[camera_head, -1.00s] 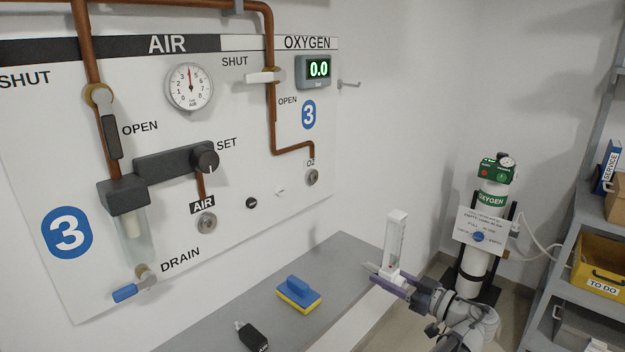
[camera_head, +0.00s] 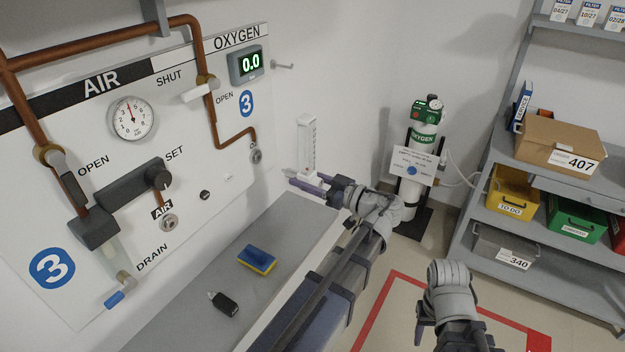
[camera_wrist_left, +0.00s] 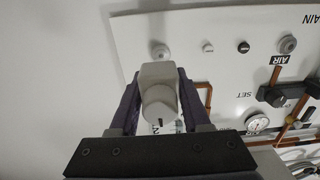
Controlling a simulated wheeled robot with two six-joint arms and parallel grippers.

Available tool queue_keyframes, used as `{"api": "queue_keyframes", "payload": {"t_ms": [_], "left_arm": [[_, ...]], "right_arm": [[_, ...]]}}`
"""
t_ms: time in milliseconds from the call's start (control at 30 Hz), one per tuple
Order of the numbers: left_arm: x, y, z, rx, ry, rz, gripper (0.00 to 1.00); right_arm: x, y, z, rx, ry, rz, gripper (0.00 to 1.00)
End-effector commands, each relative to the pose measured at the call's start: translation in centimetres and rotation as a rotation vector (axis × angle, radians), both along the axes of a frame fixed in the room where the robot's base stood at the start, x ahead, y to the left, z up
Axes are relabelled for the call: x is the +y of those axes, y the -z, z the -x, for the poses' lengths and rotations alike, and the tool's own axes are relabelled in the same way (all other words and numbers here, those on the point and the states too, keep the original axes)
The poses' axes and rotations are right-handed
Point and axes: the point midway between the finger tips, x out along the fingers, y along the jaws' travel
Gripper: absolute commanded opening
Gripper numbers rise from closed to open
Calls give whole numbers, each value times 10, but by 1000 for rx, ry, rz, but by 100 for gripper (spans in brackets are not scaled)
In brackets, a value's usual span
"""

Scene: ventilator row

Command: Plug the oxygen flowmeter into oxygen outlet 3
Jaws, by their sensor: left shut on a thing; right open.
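The oxygen flowmeter (camera_head: 307,145), a white upright block with a clear scaled tube, is held in my left gripper (camera_head: 308,182), which is shut on its lower part. Oxygen outlet 3 (camera_head: 256,156) is a round grey socket at the end of the copper pipe, under the OXYGEN label. In the head view the flowmeter stands right of the outlet, apart from it. In the left wrist view the flowmeter (camera_wrist_left: 158,98) sits between both fingers, with the outlet (camera_wrist_left: 160,51) just beyond it. My right gripper (camera_head: 455,338) is open and empty at the bottom edge, partly cut off.
The air outlet (camera_head: 169,222) is further left. An oxygen cylinder (camera_head: 418,160) stands in the corner. Shelves with bins (camera_head: 512,192) are at right.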

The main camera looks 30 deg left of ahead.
Motion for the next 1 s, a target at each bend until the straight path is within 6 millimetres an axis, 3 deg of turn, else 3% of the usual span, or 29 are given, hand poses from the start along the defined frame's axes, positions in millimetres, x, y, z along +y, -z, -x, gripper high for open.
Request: {"api": "queue_keyframes", "payload": {"t_ms": [33,167,533,1000], "left_arm": [[2,-10,1,0,0,-1,0],[4,-14,1,0,1,-1,0],[10,-14,1,0,0,-2,0],[39,-14,-2,0,0,-2,0]], "right_arm": [[0,-9,0,0,0,0,50],[0,-14,0,0,0,0,50],[0,-13,0,0,0,0,50],[0,-13,0,0,0,0,50]]}}
